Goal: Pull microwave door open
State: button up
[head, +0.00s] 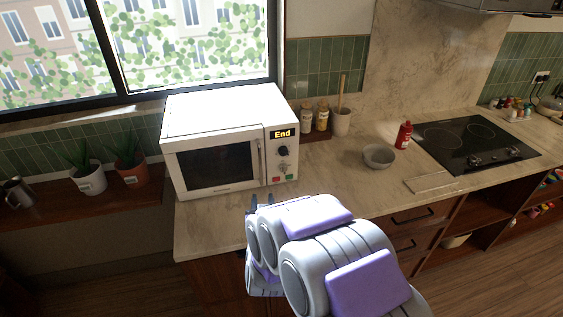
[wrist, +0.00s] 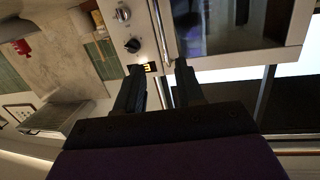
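The white microwave (head: 228,140) stands on the counter with its dark-windowed door (head: 215,168) shut. Its upright handle (head: 261,160) is at the door's right edge, beside the control panel with a lit "End" display (head: 283,133). In the head view my gripper (head: 262,201) is low in front of the microwave, partly hidden by my arm. In the wrist view, which looks upside down, my gripper (wrist: 159,68) has its two dark fingers apart with nothing held. The handle (wrist: 163,30) shows beyond and between the fingertips; I see no clear contact.
A grey bowl (head: 379,157), a red bottle (head: 404,135) and a black cooktop (head: 470,143) are to the right. Jars (head: 314,117) stand behind the microwave's right side. Potted plants (head: 88,177) are on the left ledge.

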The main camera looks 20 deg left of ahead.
aim_at(260, 162)
jog(key=shift+t, duration=0.7)
jog(key=shift+a+b+x, duration=0.2)
jog(key=shift+b+x, duration=0.3)
jog(key=shift+x, duration=3.8)
jog(key=shift+a+b+x, duration=0.15)
jog(key=shift+b+x, duration=0.35)
jog(key=shift+x, duration=3.8)
jog(key=shift+s+a+r, duration=0.1)
jog(key=shift+a, duration=0.05)
grip_shut()
